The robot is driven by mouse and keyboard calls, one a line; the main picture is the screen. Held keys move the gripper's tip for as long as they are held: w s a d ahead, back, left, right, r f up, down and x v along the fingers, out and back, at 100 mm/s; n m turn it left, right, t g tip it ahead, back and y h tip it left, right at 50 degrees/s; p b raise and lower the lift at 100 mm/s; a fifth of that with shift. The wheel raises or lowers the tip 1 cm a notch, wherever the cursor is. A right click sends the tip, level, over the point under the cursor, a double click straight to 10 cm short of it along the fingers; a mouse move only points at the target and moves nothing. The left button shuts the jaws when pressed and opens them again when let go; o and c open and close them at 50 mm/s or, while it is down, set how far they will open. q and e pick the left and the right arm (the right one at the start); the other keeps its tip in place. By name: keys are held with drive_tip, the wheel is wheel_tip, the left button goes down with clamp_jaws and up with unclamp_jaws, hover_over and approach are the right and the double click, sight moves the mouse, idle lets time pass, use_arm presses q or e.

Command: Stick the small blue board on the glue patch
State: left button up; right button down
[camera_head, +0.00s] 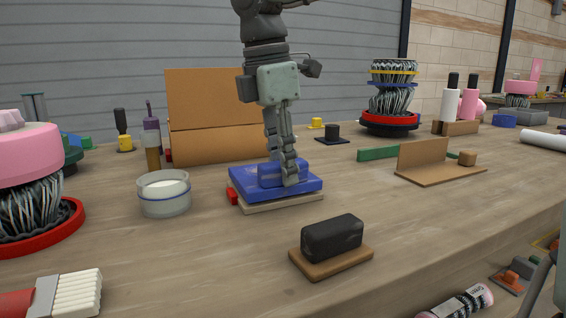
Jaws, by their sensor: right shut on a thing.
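The small blue board (306,187) is flat and has a raised blue block on its top. It lies over a pale slab (262,206), whose front edge shows beneath it. I cannot tell whether the board fully touches the slab. My right gripper (288,176) comes down from above and is shut on the board's raised block. A small red piece (232,196) shows at the board's left edge. No glue patch can be made out; anything under the board is hidden. My left gripper is not in view.
A glass jar of white stuff (166,194) stands left of the board. A black block on a wooden base (332,240) lies in front. A brown board stand (210,112) is behind. A wide brush (66,296) lies front left. The wooden table (200,262) has free room at front.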

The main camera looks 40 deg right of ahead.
drive_tip(key=shift+f, duration=0.15)
idle(0.4)
drive_tip(key=c, duration=1.2)
unclamp_jaws()
drive_tip(key=r, duration=0.4)
drive_tip(key=a+r, duration=0.1)
drive_tip(key=r, duration=0.7)
drive_tip(key=shift+w+a, duration=0.15)
drive_tip(key=shift+a, duration=0.25)
